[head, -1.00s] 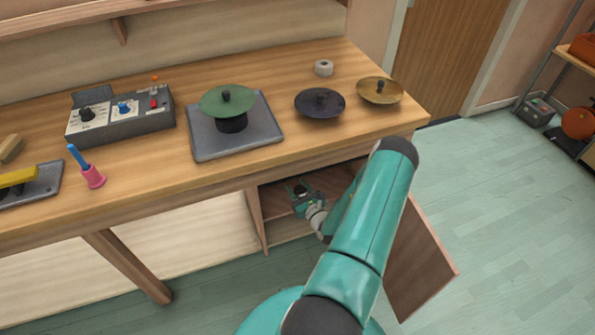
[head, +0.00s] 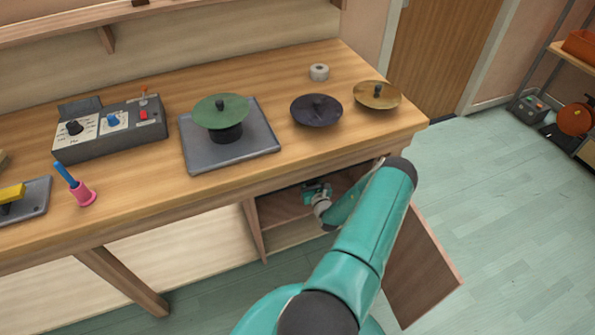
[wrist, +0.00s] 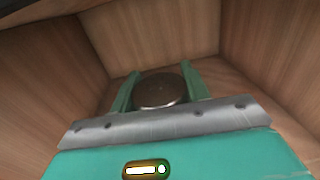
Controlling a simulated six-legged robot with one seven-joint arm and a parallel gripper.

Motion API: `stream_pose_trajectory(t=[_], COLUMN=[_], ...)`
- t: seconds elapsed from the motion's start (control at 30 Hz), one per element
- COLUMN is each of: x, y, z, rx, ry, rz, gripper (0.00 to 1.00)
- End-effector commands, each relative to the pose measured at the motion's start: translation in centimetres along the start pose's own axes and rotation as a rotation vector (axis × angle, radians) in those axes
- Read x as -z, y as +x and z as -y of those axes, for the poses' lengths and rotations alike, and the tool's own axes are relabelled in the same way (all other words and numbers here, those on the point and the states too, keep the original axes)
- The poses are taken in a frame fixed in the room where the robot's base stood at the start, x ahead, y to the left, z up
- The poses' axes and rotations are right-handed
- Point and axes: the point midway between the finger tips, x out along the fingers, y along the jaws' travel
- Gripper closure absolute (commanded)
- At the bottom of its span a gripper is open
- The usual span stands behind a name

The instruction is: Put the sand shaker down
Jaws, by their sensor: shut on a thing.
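My gripper (wrist: 158,88) is inside the open cupboard under the bench. Its two green fingers are shut on a round thing with a brownish top and a pale metal rim, which I take to be the sand shaker (wrist: 157,90). The wrist view shows mostly its top, and I cannot tell whether its base touches the cupboard floor. In the head view my gripper (head: 318,190) shows small inside the cupboard (head: 283,208), and the shaker cannot be made out there.
The cupboard's wooden walls (wrist: 165,32) close in around my gripper. The open door (head: 422,268) hangs at the right. On the bench above are a green cymbal (head: 222,110) on a grey pad, a dark cymbal (head: 316,110), a brass cymbal (head: 376,95) and a control box (head: 112,128).

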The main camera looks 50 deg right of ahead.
Motion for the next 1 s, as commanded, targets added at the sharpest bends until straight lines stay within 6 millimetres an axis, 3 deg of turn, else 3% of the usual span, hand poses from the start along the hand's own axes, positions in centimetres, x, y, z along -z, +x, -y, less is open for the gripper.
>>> stream_pose_trajectory(t=[0.2, 0.47, 0.57, 1.0], x=[-0.1, 0.1, 2.2, 6.8], y=[5.6, 11.0, 10.6, 10.9], z=[-0.6, -0.8, -0.8, -0.8], rx=[-0.003, -0.002, -0.002, -0.003], ry=[-0.001, 0.000, 0.001, -0.001], rz=[0.004, 0.003, -0.001, 0.002], gripper=[0.83, 0.83, 0.83, 0.83])
